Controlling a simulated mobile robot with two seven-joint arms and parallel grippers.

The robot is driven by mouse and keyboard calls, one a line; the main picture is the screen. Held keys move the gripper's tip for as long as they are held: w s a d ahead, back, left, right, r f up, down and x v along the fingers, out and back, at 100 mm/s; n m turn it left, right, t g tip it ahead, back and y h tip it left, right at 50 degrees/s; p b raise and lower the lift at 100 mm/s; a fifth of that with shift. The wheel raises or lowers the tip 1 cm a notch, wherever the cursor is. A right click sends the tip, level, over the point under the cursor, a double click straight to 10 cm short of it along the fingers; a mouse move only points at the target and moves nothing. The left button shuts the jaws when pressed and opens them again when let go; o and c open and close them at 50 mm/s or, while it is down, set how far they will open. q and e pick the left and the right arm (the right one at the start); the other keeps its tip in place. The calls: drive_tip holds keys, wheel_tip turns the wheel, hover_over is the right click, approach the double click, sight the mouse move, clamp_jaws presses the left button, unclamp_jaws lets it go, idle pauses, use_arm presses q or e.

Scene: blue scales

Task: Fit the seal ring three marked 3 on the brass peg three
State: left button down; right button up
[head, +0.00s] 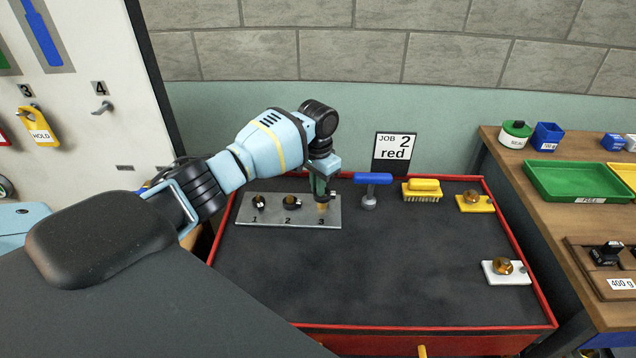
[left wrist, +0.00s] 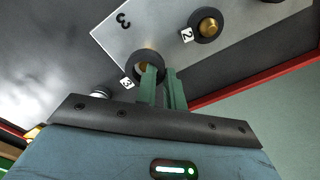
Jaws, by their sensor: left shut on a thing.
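The black seal ring three (left wrist: 146,54), with a white tag marked 3, is at the fingertips of my left gripper (left wrist: 163,75) in the left wrist view. Brass shows through its hole. In the head view my left gripper (head: 322,191) points down over brass peg three (head: 322,208), at the mark 3 on a grey plate (head: 270,221). The peg's lower part shows below the fingers. The ring is hard to make out there, so I cannot tell whether it is around the peg's top or just above it. My right gripper is out of view.
Pegs 1 (head: 258,202) and 2 (head: 292,202) carry black rings close beside my gripper. A blue-handled tool (head: 371,190) stands right of the plate, then a yellow brush (head: 422,190). The dark mat's middle is clear inside a red rim (head: 530,293).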

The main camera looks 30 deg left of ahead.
use_arm(q)
drive_tip(key=shift+f, duration=0.15)
drive_tip(key=c, duration=1.4)
unclamp_jaws()
drive_tip(key=shift+s+f, duration=0.1)
wheel_tip(320, 180, up, 8)
drive_tip(key=shift+r+p, duration=0.2)
drive_tip(key=shift+p, duration=0.1)
